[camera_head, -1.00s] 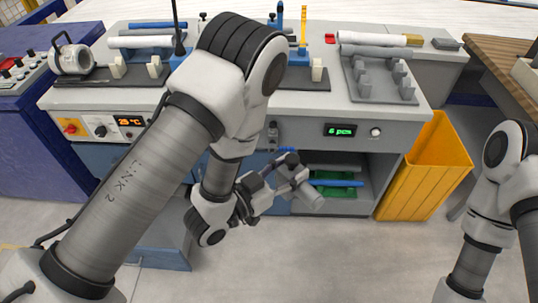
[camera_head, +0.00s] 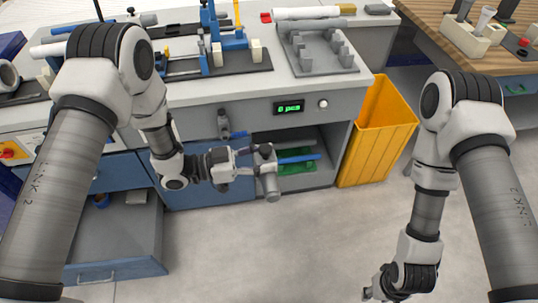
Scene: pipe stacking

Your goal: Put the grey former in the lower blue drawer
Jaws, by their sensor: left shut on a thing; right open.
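The grey former (camera_head: 271,186) is a short grey cylinder, held upright or nearly so in front of the cabinet's open shelf. My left gripper (camera_head: 264,165) is shut on it near its upper part, and the fingers hide some of it. The lower blue drawer (camera_head: 112,270) is pulled out at the lower left, with a grey inside. The former is to the right of the drawer and apart from it. My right gripper (camera_head: 372,290) is open and low at the bottom of the view, over the floor; its fingers are only partly clear.
A blue rod and a green tray (camera_head: 296,163) are on the open shelf behind the former. A yellow bin (camera_head: 378,132) stands right of the cabinet. A grey rack (camera_head: 318,50) and a blue fixture (camera_head: 215,25) are on the bench top. The floor in front is clear.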

